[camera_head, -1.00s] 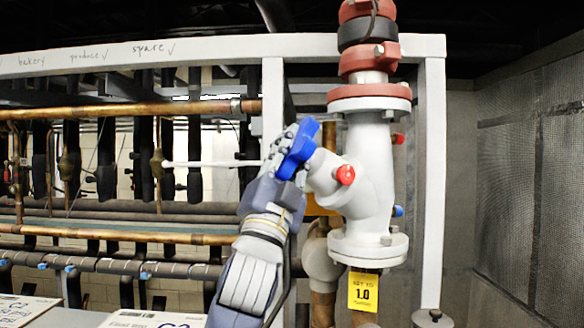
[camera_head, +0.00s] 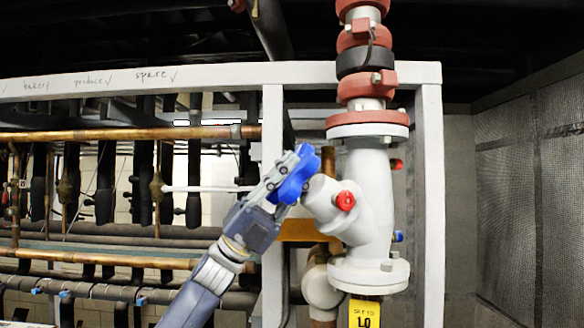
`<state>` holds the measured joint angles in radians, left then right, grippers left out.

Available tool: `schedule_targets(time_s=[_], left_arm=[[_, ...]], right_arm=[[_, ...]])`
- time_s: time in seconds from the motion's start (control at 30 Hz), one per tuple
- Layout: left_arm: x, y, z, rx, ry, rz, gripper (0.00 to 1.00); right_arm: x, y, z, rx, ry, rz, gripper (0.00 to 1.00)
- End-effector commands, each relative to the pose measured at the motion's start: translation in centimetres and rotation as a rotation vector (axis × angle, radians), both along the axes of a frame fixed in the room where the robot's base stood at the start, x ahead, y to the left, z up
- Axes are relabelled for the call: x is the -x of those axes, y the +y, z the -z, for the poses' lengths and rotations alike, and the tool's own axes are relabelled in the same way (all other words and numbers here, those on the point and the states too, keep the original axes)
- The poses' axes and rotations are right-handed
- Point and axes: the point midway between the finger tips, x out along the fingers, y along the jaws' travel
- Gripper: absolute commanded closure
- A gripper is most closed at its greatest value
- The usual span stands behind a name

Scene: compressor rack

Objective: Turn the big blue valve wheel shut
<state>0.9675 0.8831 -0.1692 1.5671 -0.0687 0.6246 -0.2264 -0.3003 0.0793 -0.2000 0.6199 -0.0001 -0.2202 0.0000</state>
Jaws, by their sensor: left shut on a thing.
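The big blue valve wheel (camera_head: 299,174) is on the left side of a white angled valve body (camera_head: 367,200), at the end of its slanted neck. My left gripper (camera_head: 284,172) reaches up from the lower left and is shut on the wheel, at its left side. The gripper covers part of the rim. The wheel is seen nearly edge-on, so how far it is turned cannot be told. My right gripper is not in view.
A white rack post (camera_head: 432,190) stands just right of the valve, and another stands behind the wheel. Copper pipes (camera_head: 130,135) run across on the left. A red cap (camera_head: 345,200) sits on the valve neck.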

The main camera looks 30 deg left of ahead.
Motion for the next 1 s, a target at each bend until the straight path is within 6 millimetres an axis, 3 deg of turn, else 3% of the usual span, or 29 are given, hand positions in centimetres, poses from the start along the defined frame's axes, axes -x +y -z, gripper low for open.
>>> schedule_targets(time_s=[0.77, 0.8, 0.83, 1.0], left_arm=[[0.09, -0.26, 0.10, -0.080, -0.046, 0.061, 1.00], [0.09, -0.26, 0.10, -0.080, -0.046, 0.061, 0.77], [0.09, -0.26, 0.10, -0.080, -0.046, 0.061, 0.73], [0.08, -0.19, 0.06, -0.079, -0.047, 0.059, 0.73]], right_arm=[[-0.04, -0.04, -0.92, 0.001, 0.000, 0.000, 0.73], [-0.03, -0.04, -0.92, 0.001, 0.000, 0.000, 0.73], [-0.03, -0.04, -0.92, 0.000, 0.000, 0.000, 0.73], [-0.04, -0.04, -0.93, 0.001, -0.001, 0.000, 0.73]])
